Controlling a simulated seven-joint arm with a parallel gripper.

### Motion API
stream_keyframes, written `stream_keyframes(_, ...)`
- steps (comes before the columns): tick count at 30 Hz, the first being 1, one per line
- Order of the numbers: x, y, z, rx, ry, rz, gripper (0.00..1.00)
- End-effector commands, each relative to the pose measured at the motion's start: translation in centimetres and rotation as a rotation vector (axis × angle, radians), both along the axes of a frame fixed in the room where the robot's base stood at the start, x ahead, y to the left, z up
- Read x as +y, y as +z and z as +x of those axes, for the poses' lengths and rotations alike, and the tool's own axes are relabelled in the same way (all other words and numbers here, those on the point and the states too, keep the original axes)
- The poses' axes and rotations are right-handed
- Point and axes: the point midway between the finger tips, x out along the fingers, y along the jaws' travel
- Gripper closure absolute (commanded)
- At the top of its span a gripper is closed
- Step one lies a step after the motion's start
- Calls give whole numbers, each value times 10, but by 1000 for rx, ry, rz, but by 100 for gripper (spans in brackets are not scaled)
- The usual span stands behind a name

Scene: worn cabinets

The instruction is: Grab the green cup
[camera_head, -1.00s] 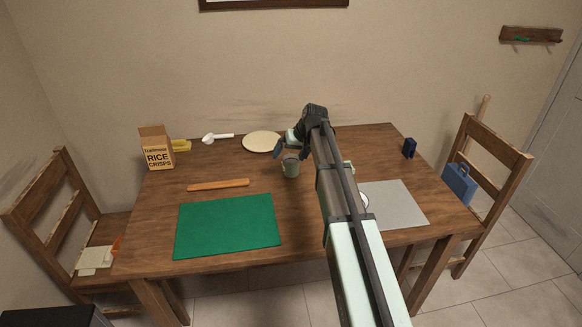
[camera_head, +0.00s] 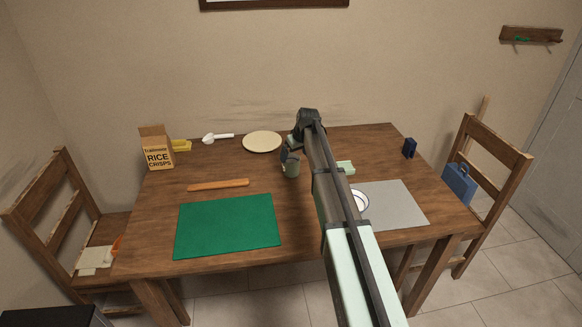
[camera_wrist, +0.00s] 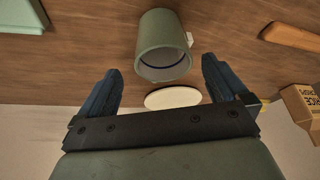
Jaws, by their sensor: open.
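My gripper (camera_head: 287,156) is above and just behind the cup in the head view. In the wrist view my gripper (camera_wrist: 160,80) is open, with one dark finger on each side of the cup's line. The cup lies ahead of the fingertips, and nothing is held. In the head view the gripper partly covers the cup's upper part.
A wooden stick (camera_head: 218,185) and green mat (camera_head: 228,226) lie left and front. A grey mat (camera_head: 397,207) with a partly hidden bowl (camera_head: 360,200) lies right, near a pale green block (camera_head: 345,167). A cereal box (camera_head: 158,148) stands far left.

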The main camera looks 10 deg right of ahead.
Motion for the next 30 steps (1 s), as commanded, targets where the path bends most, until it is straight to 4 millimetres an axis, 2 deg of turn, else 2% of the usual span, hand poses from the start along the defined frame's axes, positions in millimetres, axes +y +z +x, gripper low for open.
stream_keyframes(3,3,-18,7,2,-1,0,0)
stream_keyframes(13,8,-36,15,2,-1,0,0)
stream_keyframes(22,17,-68,30,2,-1,0,0)
stream_keyframes(30,18,-72,31,0,-1,0,0)
